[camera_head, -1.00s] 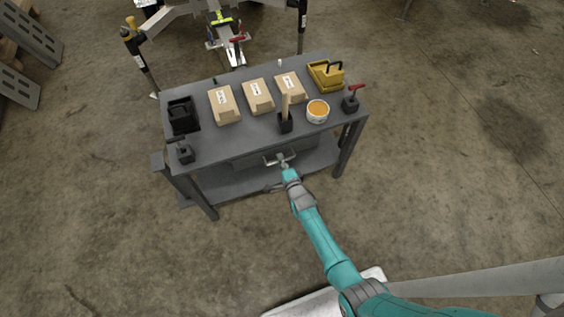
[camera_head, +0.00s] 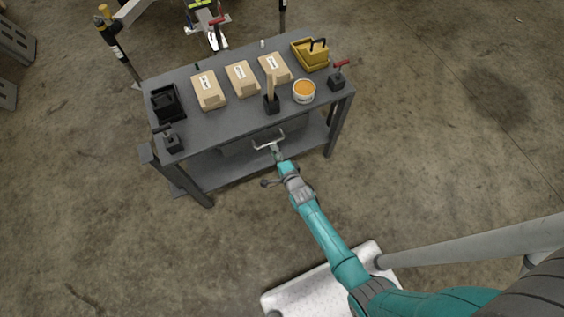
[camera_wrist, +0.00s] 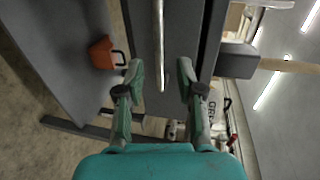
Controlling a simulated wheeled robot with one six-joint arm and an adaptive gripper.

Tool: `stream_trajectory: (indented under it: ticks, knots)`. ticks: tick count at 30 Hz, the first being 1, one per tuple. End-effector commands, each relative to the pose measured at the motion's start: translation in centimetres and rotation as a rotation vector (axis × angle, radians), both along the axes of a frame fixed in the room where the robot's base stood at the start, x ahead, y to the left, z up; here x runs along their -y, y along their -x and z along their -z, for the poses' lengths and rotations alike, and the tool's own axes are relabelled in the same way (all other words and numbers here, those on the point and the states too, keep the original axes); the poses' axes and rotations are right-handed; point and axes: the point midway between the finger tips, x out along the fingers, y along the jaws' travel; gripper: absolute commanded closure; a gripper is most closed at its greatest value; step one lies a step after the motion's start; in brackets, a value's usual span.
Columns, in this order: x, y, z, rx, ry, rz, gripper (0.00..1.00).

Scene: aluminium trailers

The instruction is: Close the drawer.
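The grey drawer (camera_head: 238,147) is under the front edge of the workbench top; how far it stands out is hard to tell. Its pale bar handle (camera_head: 266,144) is on the front, facing my arm. My gripper (camera_head: 277,154) is at the handle, in front of the drawer. In the wrist view, the drawer front (camera_wrist: 145,40) fills the middle and the handle (camera_wrist: 161,45) runs down the picture. The fingers of my gripper (camera_wrist: 161,80) are apart, one on each side of the handle's line, with a clear gap to it. Actual contact cannot be told.
The workbench (camera_head: 225,122) carries several brown boxes (camera_head: 242,78), a yellow bin (camera_head: 310,54), an orange-filled tub (camera_head: 304,91) and a black holder (camera_head: 271,103) with a wooden handle. A lower shelf (camera_head: 225,172) is below. The floor in front is open.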

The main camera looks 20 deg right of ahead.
Motion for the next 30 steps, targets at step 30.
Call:
stream_trajectory:
  ticks: [30]
  knots:
    - [0.0,6.3,-1.4,0.001,0.000,0.000,0.63]
